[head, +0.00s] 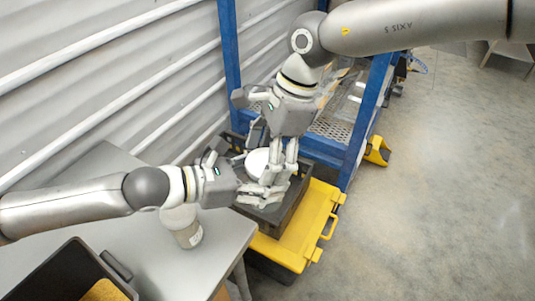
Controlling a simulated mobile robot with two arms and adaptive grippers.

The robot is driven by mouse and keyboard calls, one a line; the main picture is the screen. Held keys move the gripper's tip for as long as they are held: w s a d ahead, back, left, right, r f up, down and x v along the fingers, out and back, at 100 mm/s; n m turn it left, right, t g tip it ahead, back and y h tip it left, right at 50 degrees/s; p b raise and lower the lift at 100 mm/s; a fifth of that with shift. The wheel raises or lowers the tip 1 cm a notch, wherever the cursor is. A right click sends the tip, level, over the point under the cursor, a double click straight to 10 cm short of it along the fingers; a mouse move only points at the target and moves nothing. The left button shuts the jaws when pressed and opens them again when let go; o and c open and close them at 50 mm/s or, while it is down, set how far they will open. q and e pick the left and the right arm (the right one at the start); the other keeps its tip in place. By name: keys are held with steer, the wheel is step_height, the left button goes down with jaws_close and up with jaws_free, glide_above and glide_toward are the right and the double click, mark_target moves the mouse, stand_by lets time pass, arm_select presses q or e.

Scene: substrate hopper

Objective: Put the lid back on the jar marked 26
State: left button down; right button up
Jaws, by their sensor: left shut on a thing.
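A pale jar (187,234) with a light label stands upright on the grey table, partly behind my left arm; I cannot read its marking. A white round thing (257,161), a lid or a jar's top, shows between the grippers above the dark crate. My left gripper (250,178) reaches in from the left and appears shut on this white round thing. My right gripper (274,188) points down close beside it, its fingers overlapping the left one's in the picture. Whether the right fingers are closed or touch anything is hidden.
The dark crate (285,212) sits on a yellow case (308,231) beside the grey table (150,258). A blue-framed rack (366,120) stands behind. A black bin (60,272) is at the lower left. A corrugated wall closes the left; the floor at right is clear.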

steer(key=shift+o, duration=0.9)
steer(key=shift+s, duration=0.1)
steer(key=shift+r, duration=0.1)
steer(key=shift+r, duration=2.2)
steer(key=shift+o, duration=0.5)
